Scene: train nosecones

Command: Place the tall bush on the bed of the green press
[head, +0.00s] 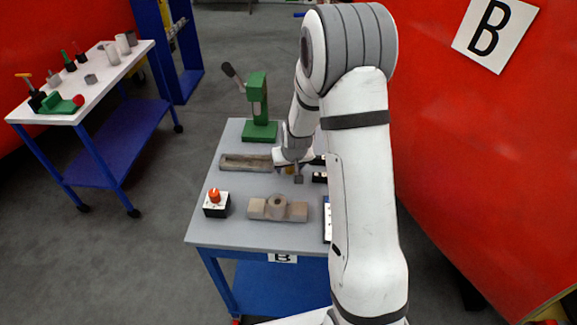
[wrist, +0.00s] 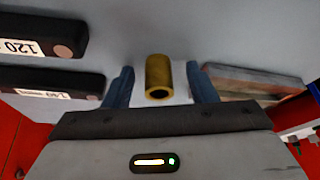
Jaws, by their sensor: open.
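A brass-coloured hollow bush (wrist: 159,74) stands between the two blue fingers of my gripper (wrist: 160,84) in the wrist view, with a gap on each side. The fingers are open and do not appear to touch it. In the head view my gripper (head: 288,173) is low over the grey table, and only a small yellowish bit of the bush (head: 289,170) shows behind it. The green press (head: 258,100), with a dark lever, stands at the table's back. Its green bed (head: 260,131) looks empty.
A long tray (head: 240,162) lies left of my gripper. Dark numbered blocks (wrist: 40,36) lie on the other side. A red-button box (head: 216,204) and a brown-grey block with a hole (head: 278,208) are in front. A white-topped table (head: 93,88) stands far left.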

